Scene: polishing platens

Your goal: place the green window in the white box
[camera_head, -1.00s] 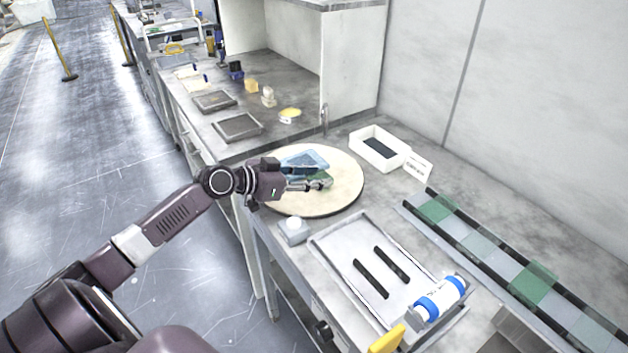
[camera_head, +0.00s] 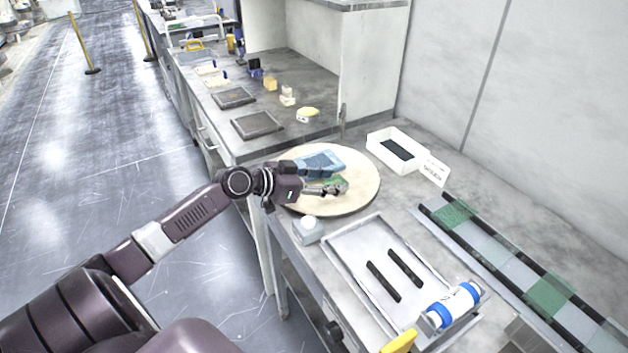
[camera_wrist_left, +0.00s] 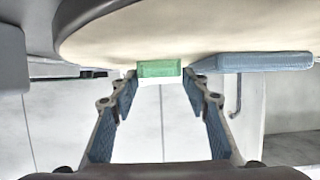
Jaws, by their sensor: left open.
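The green window (camera_head: 341,182) lies on the round cream platen (camera_head: 352,203), partly hidden by my left gripper (camera_head: 338,190). In the left wrist view the green window (camera_wrist_left: 159,69) shows as a small block between the open fingertips, at their far end. My left gripper (camera_wrist_left: 158,85) is open, its fingers apart with nothing clamped between them. The white box (camera_head: 377,147) stands behind and right of the platen, with a dark piece inside. My right gripper is not in view.
A blue pad (camera_head: 318,163) lies on the platen beside the green window; it also shows in the wrist view (camera_wrist_left: 255,62). A small sign (camera_head: 434,170) stands by the box. A metal tray (camera_head: 345,243) with two black bars and a blue-white bottle (camera_head: 453,304) are nearer.

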